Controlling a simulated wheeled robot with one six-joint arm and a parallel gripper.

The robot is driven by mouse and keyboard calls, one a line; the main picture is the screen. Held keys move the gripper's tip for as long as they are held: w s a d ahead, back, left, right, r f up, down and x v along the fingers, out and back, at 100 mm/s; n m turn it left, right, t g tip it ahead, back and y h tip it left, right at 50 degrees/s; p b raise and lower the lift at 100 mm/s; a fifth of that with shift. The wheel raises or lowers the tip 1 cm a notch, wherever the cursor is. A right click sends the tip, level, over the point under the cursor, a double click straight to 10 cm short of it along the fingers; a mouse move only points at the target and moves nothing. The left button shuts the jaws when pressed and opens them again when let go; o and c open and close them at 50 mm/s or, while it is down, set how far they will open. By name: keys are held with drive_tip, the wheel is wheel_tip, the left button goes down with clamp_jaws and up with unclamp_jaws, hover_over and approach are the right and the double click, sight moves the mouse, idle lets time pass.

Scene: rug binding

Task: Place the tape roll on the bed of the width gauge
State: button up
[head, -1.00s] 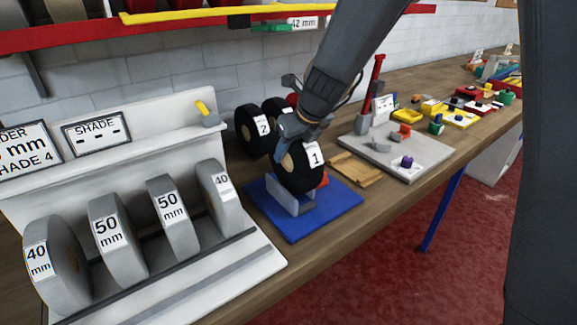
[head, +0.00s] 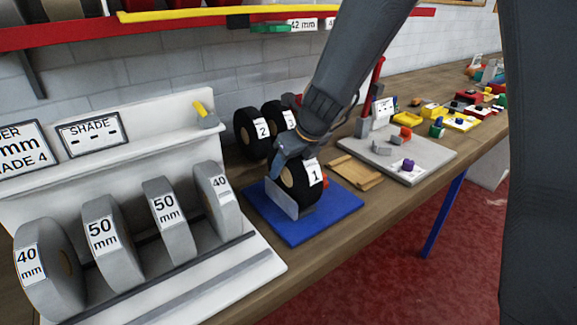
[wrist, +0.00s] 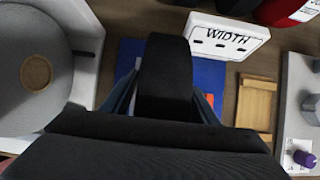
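The black tape roll (head: 296,186) with a white "1" label stands upright on its edge at the width gauge, beside the gauge's grey upright plate (head: 281,199). The gauge has a blue base (head: 338,208). My gripper (head: 286,160) reaches down from above and is shut on the roll. In the wrist view the roll (wrist: 166,75) lies between the two fingers, with the blue base (wrist: 207,72) behind it. The roll hides most of the bed, so I cannot tell whether it touches the bed. A white "WIDTH" sign (wrist: 222,37) stands beside it.
A white rack (head: 205,268) of grey rolls is close on the left. Black rolls "2" (head: 252,133) and "3" (head: 280,120) stand behind. A wooden tray (head: 355,173) and a grey board (head: 425,152) lie to the right, with several small coloured parts beyond.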

drive_tip(key=shift+r, duration=0.1)
drive_tip(key=shift+s+d+r, duration=0.1)
drive_tip(key=shift+r, duration=0.2)
drive_tip(key=p+v, duration=0.2)
drive_tip(key=v, duration=0.9)
drive_tip(key=shift+s+r, duration=0.1)
drive_tip(key=shift+r, duration=0.1)
